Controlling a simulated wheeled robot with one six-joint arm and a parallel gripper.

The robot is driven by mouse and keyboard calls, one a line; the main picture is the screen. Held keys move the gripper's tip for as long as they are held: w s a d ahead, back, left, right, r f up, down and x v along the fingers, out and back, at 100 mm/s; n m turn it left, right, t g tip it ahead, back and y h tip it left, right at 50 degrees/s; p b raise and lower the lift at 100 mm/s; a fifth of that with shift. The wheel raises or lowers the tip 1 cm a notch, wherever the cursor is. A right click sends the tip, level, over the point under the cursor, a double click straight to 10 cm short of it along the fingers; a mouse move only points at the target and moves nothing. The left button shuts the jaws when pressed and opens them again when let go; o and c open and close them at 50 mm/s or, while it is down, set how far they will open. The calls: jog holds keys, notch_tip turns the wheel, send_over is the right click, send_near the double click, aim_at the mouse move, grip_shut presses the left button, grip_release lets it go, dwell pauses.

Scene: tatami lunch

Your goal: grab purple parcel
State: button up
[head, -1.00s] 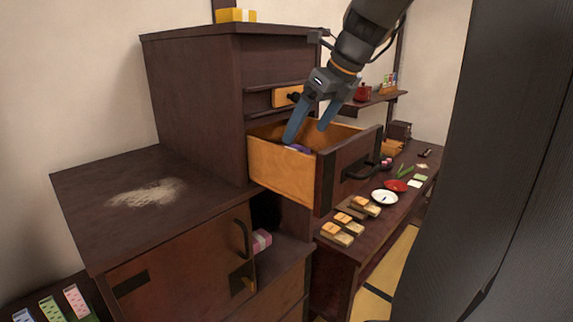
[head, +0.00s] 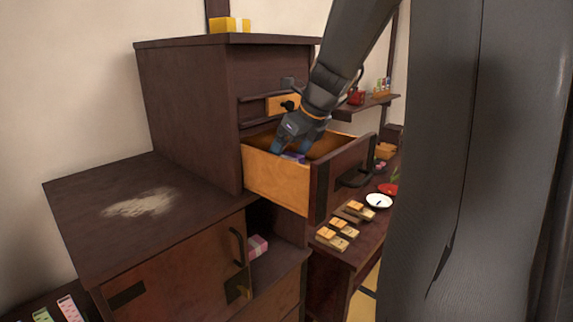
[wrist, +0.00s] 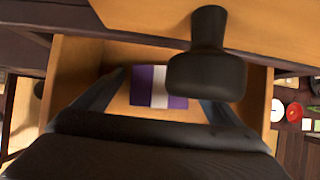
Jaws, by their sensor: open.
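The purple parcel (wrist: 142,86) with a white band lies inside the open drawer (head: 276,180). In the head view only a bit of the parcel (head: 293,157) shows, behind the drawer's side wall and under my gripper (head: 290,150). My gripper is open and reaches down into the drawer. In the wrist view its blue fingers stand apart on the left and right of the parcel, and nothing is between them that I can see touching. A dark knob hides part of the parcel's right side there.
The drawer walls and its thick front (head: 345,178) surround my gripper. A smaller drawer with a dark knob (head: 289,105) sticks out just above. A yellow parcel (head: 229,25) stands on the cabinet top; a pink one (head: 257,246) sits in the lower opening.

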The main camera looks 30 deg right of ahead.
jog(key=c, duration=1.2)
jog(key=shift+r, duration=0.2)
